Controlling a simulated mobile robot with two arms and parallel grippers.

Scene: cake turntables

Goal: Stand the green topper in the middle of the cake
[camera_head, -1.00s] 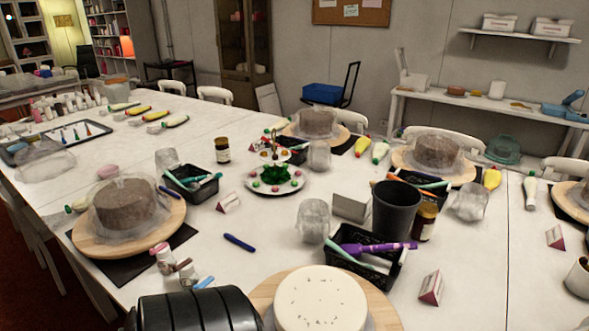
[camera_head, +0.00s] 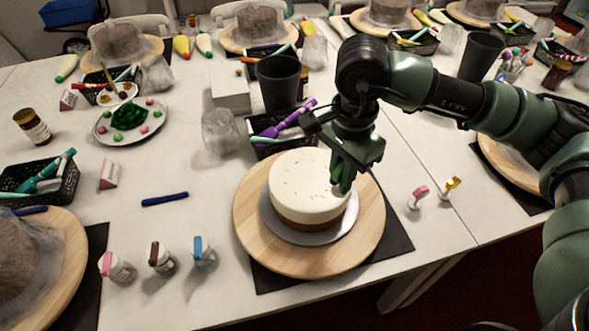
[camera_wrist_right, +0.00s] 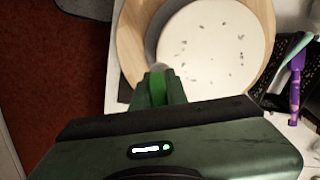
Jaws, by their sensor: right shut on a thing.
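The cake (camera_head: 308,180) has a smooth white top with small dark flecks and a brown lower side. It sits on a grey board on a round wooden turntable (camera_head: 260,245); its top also shows in the wrist view (camera_wrist_right: 212,45). My right gripper (camera_head: 343,178) is over the cake's right edge in the head view, away from its middle. It is shut on the green topper (camera_wrist_right: 157,88), mostly hidden between the fingers. A pale tip shows below the fingers; I cannot tell whether it touches the cake. My left gripper is not in view.
A pink topper (camera_head: 418,195) and a yellow topper (camera_head: 450,187) stand right of the turntable. A black basket with a purple tool (camera_head: 280,122) and a dark cup (camera_head: 278,84) stand behind the cake. Small jars (camera_head: 160,258) stand left, with clear table around the blue pen (camera_head: 165,199).

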